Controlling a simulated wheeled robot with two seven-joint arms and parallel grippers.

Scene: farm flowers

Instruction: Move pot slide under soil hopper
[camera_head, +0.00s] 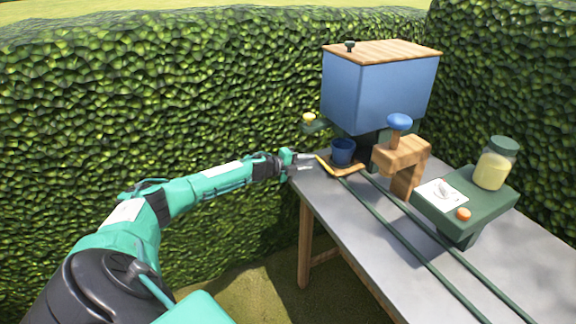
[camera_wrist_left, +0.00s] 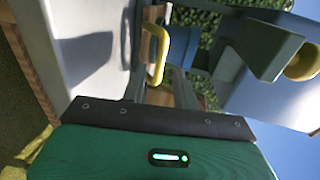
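A blue pot (camera_head: 343,147) stands upright on the orange-yellow pot slide (camera_head: 347,171) at the far left end of the rails. The blue soil hopper (camera_head: 375,92), with a wooden lid, rises just behind and right of the pot. I cannot tell whether the pot is directly below its outlet. My left gripper (camera_head: 311,160) is at the table's left edge, beside the slide's handle end. The yellow handle (camera_wrist_left: 157,55) is just ahead of the gripper in the left wrist view. Finger opening and contact are unclear. My right gripper is not in view.
Two dark green rails (camera_head: 412,248) run along the grey table (camera_head: 345,235) towards the front right. A wooden stand with a blue knob (camera_head: 400,121) stands beside them. A green platform (camera_head: 478,207) holds a lidded jar (camera_head: 496,165). Hedges (camera_head: 130,110) close in behind.

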